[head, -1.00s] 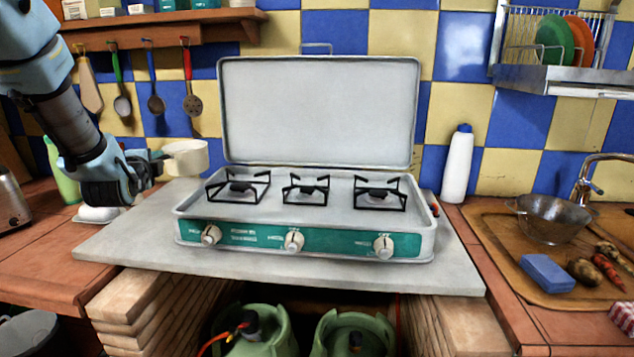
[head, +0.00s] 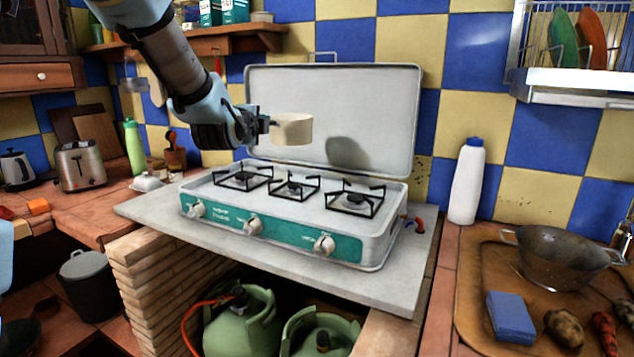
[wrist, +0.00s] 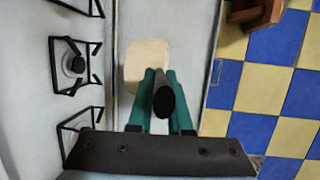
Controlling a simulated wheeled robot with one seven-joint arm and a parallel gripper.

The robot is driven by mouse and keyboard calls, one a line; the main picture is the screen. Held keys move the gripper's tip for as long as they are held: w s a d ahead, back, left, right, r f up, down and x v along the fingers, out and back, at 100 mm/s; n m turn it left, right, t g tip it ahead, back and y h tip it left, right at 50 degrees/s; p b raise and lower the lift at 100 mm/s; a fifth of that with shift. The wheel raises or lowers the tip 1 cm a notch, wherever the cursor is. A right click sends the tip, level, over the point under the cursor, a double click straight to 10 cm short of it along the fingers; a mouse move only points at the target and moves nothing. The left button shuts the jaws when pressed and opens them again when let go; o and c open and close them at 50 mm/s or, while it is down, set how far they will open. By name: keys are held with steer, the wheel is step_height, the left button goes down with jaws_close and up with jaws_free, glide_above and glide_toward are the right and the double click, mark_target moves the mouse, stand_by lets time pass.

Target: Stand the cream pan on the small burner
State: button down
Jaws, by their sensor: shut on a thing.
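The cream pan (head: 292,130) is held up in the air, roughly level, in front of the raised stove lid (head: 385,115). My gripper (head: 264,126) is shut on its handle from the left. In the wrist view, the teal fingers (wrist: 161,100) close around the dark handle (wrist: 164,104), and the pan body (wrist: 148,58) lies beyond them. The stove (head: 290,228) has three burners in a row. The small burner (head: 293,188) appears to be the middle one, empty, below the pan. The left burner (head: 241,179) and right burner (head: 354,200) are empty too.
The upright lid backs the stove closely, and a wooden shelf (head: 190,38) hangs at the upper left. A white bottle (head: 467,182) stands right of the stove. A colander (head: 556,257) and a blue sponge (head: 510,317) lie farther right.

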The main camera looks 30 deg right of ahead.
steer(key=shift+s+d+f, duration=0.1)
steer(key=shift+s+f, duration=0.05)
steer(key=shift+s, duration=0.1)
step_height(320, 180, down, 10)
steer(key=p, duration=0.2)
steer(key=shift+r, duration=0.25)
steer(key=shift+f+b, duration=0.3)
steer(key=shift+b, duration=0.1)
steer(key=c, duration=0.8)
jaws_free()
steer(key=shift+s, duration=0.1)
steer(key=shift+c, duration=0.2)
